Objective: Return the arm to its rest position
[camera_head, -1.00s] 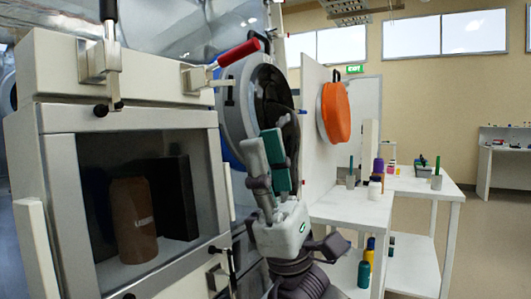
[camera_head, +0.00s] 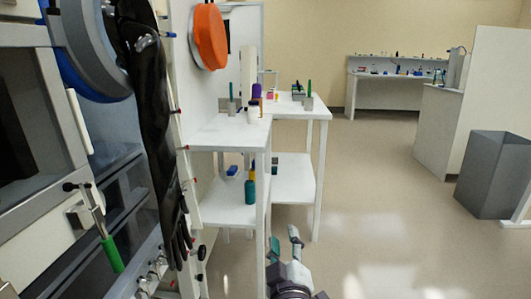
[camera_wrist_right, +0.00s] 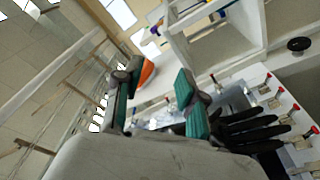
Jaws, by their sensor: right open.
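My right gripper (camera_head: 283,243) is low at the bottom centre of the head view, beside the front of the white shelved table. Its two teal-padded fingers point up and stand apart. In the right wrist view the gripper (camera_wrist_right: 160,75) is open, with nothing between the fingers. My left gripper is in neither view.
The glovebox front (camera_head: 30,150) fills the left, with a black glove (camera_head: 150,110) hanging from its port and a green-handled lever (camera_head: 110,254). The white table (camera_head: 222,133) carries small bottles and blocks. An orange disc-shaped cover (camera_head: 208,37) is on the panel. A grey bin (camera_head: 494,178) stands right. Floor (camera_head: 390,210) between is clear.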

